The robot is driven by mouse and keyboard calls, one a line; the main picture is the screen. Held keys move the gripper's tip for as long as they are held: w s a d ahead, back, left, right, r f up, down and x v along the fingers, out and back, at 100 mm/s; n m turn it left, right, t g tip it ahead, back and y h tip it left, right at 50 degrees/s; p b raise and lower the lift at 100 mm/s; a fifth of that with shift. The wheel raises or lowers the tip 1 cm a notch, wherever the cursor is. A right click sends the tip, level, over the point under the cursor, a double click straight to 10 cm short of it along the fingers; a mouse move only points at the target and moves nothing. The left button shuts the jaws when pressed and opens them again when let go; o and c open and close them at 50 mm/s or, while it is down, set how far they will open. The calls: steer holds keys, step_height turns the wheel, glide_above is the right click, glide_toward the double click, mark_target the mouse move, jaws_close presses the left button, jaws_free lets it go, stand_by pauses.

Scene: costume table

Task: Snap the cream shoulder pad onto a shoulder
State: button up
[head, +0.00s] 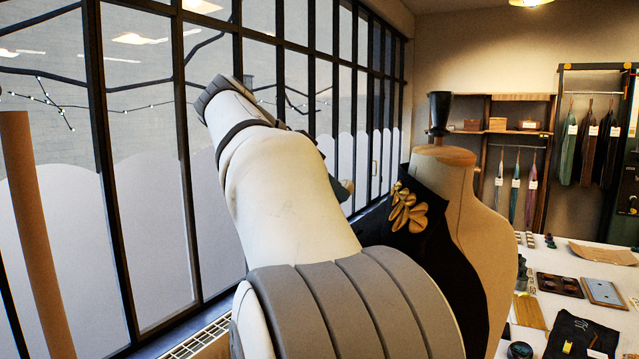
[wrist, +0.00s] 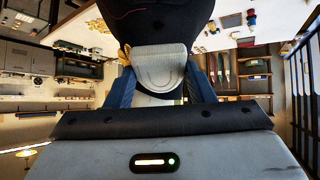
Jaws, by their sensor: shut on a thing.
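The cream shoulder pad (wrist: 158,66) is between the blue fingers of my gripper (wrist: 160,84) in the wrist view, and they are shut on it. Its far edge meets a rounded dark form (wrist: 158,18) at the top of that view. I cannot tell whether the pad touches this form or is only in front of it. In the head view, the dress form (head: 480,225) stands right of centre, upright, with black cloth (head: 400,190) over its left side and gold leaf ornaments (head: 408,208). My arm hides the gripper and the pad there.
A white table (head: 580,258) at the right carries a blue-grey case (head: 604,292), a dark palette (head: 559,285) and folded dark cloth (head: 580,337). Racks of hanging garments (head: 588,150) stand behind. A black-framed glass wall (head: 185,150) runs close along the left of my arm.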

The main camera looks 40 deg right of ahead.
steer(key=s+d+f+b, duration=0.1)
steer(key=d+f+b, duration=0.2)
steer(key=f, duration=0.3)
steer(key=shift+b, duration=0.85)
steer(key=shift+s+d+f+b, duration=0.15)
steer(key=shift+d+f+b, duration=0.05)
steer(key=shift+f+b, duration=0.45)
stand_by(1.1)
steer(key=o, duration=1.5)
steer(key=shift+r, duration=0.1)
steer(key=shift+w+a+r+p, duration=0.2)
steer(key=shift+a+r+p, duration=0.4)
steer(key=shift+r+p, duration=0.45)
steer(key=shift+w+a+r+p, duration=0.25)
steer(key=shift+a+r+p, duration=0.45)
steer(key=shift+r, duration=0.6)
steer(key=shift+w+a+r+p, duration=0.2)
steer(key=shift+a+r+p, duration=0.25)
steer(key=shift+r+p, duration=0.65)
